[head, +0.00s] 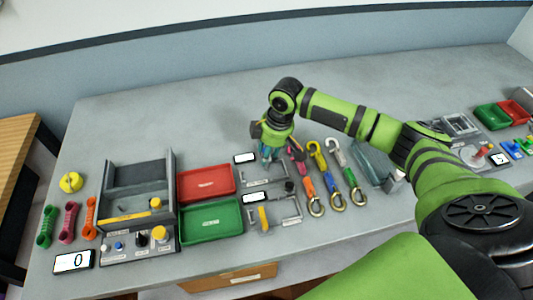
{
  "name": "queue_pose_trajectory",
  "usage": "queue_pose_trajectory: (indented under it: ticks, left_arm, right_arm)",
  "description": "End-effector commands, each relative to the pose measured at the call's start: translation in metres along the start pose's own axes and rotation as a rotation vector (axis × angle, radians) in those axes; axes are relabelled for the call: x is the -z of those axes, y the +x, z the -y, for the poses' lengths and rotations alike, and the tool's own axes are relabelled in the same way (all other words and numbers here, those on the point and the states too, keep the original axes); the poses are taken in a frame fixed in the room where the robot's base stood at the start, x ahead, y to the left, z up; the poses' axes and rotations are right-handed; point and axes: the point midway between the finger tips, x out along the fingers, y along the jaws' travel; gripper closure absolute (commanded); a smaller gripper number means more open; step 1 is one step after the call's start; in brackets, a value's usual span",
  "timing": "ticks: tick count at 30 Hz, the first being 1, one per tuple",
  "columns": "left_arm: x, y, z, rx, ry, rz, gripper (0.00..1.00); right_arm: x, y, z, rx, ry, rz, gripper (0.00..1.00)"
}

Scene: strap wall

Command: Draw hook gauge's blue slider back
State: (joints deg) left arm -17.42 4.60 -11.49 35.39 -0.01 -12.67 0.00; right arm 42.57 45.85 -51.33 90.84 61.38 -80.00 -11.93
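My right gripper (270,160) points down over the upper gauge, whose grey frame (262,181) lies on the table beside a small display (245,157). The gripper covers much of this gauge. A bluish patch shows at the fingertips, but I cannot tell if it is the blue slider or part of the gripper. Whether the fingers are open or shut on it is too small to see. A second gauge below it has a yellow slider (263,217) and its own display (257,198). My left gripper is not in view.
Red tray (207,183) and green tray (212,220) lie left of the gauges. Several coloured straps with hooks (334,185) lie close on the right. A grey box unit with knobs (138,243) stands farther left. The table behind is clear.

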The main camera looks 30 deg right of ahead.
Motion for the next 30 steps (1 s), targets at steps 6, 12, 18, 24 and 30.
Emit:
queue_pose_trajectory:
  ticks: [6,12,18,24,30]
  left_arm:
    - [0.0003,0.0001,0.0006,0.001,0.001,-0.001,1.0]
    - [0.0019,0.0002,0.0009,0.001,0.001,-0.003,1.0]
    - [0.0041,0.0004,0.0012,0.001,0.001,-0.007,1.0]
    - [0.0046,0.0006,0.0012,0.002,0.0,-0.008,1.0]
    - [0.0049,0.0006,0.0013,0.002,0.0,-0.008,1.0]
  right_arm:
    - [0.0021,-0.0001,0.0012,0.003,-0.001,-0.007,0.88]
    - [0.0035,-0.0001,0.0008,0.004,-0.002,-0.009,0.88]
    - [0.0079,0.0,-0.0059,0.002,-0.002,-0.013,0.88]
    - [0.0091,-0.0008,-0.007,-0.002,-0.002,-0.016,0.88]
    - [0.0096,-0.0016,-0.0076,-0.004,-0.001,-0.017,0.6]
